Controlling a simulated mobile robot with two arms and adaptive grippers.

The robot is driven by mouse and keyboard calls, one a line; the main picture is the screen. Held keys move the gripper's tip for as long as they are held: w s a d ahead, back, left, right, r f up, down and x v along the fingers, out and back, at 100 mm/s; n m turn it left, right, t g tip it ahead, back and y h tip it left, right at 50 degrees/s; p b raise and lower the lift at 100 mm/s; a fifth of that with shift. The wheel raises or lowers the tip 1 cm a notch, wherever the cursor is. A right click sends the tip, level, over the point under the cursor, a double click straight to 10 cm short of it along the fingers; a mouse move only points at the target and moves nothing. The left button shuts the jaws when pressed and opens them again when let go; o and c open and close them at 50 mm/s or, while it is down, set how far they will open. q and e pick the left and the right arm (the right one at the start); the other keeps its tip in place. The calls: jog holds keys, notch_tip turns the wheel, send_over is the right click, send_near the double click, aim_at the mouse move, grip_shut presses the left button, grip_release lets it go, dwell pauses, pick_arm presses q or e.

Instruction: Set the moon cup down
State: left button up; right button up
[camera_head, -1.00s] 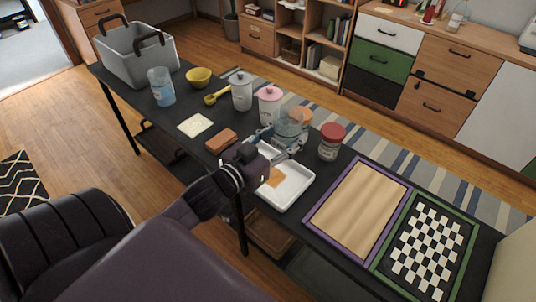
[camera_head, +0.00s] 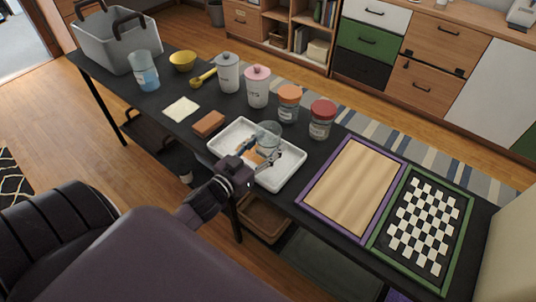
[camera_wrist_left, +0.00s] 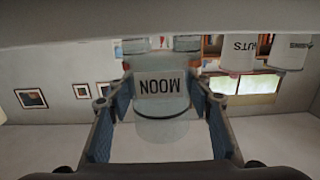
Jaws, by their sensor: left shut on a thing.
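The moon cup (camera_head: 268,133) is a clear, glassy cup over the white tray (camera_head: 285,173) in the head view. In the left wrist view, its label MOON (camera_wrist_left: 160,86) appears upside down. My left gripper (camera_head: 264,149) is shut on the cup, with one finger on each side. The cup's base is partly hidden by the gripper, and I cannot tell whether it touches the tray. My right gripper is in neither view.
A brick-coloured block (camera_head: 209,123) lies left of the tray. An orange-lidded jar (camera_head: 289,105) and a red-lidded jar (camera_head: 321,121) stand behind it. A purple-framed board (camera_head: 353,187) lies to the right. A clear cup with blue contents (camera_head: 145,72) stands far left.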

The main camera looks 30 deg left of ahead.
aim_at(267, 155)
pick_arm(q)
jog(key=shift+f+b, duration=0.35)
jog(key=shift+f, duration=1.75)
jog(key=shift+f, duration=0.2)
jog(key=o, duration=1.2)
jog(key=shift+r, duration=0.1)
jog(key=shift+r, duration=0.2)
jog(key=shift+s+f, duration=0.15)
jog(key=shift+s, duration=0.2)
jog(key=s, duration=1.1)
jog(key=shift+s+a+r+b, duration=0.15)
jog(key=shift+a+r+b, duration=0.2)
jog(key=shift+a+r, duration=0.1)
